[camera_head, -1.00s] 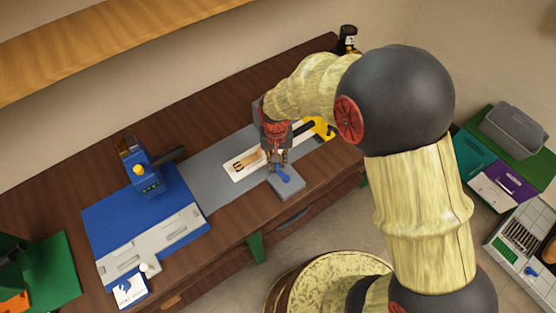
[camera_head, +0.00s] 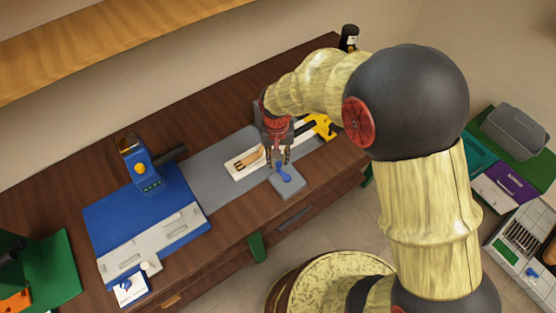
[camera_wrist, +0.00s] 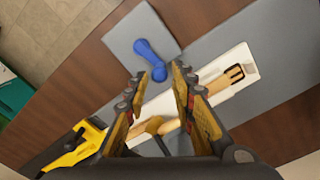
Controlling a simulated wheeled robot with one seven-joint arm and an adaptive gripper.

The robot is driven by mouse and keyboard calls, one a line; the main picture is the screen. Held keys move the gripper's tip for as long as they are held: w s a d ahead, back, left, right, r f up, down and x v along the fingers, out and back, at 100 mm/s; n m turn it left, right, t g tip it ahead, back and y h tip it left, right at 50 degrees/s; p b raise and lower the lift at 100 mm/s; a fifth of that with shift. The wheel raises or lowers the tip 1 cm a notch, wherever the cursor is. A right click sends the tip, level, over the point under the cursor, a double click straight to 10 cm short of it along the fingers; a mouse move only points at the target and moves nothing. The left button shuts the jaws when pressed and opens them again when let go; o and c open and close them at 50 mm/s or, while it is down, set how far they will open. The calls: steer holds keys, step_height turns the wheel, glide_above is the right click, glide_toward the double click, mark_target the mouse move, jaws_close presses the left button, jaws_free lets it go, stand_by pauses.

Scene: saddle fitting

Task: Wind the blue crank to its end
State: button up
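The blue crank (camera_head: 284,173) sits on a grey square plate (camera_head: 288,187) near the front edge of the bench. In the wrist view the crank (camera_wrist: 150,58) lies just beyond my fingertips, with one rounded end close to the gap between them. My gripper (camera_head: 278,160) points down above the crank's far end. In the wrist view my gripper (camera_wrist: 158,77) has its two fingers apart with nothing between the tips. I cannot tell how high the tips are above the crank.
A white tray (camera_head: 233,172) with a tan strap and buckle lies beside my gripper. A yellow and black tool (camera_head: 322,124) lies behind it to the right. A blue mat (camera_head: 110,215) with a blue device (camera_head: 143,170) stands left. A dark bottle (camera_head: 349,38) stands at the back.

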mark_target(278, 163)
step_height(278, 163, up, 10)
steer(key=shift+r, duration=0.15)
steer(key=shift+a, duration=0.1)
stand_by(0.6)
steer(key=s+d+r+t+b, duration=0.2)
steer(key=s+d+r, duration=0.4)
steer(key=s+d, duration=0.3)
steer(key=s+d+r+t+b, duration=0.2)
steer(key=s+d+r+t, duration=0.1)
steer(key=s+d+r, duration=0.4)
steer(key=shift+s+d+t, duration=0.3)
steer(key=shift+s+d, duration=0.6)
steer(key=shift+d, duration=0.25)
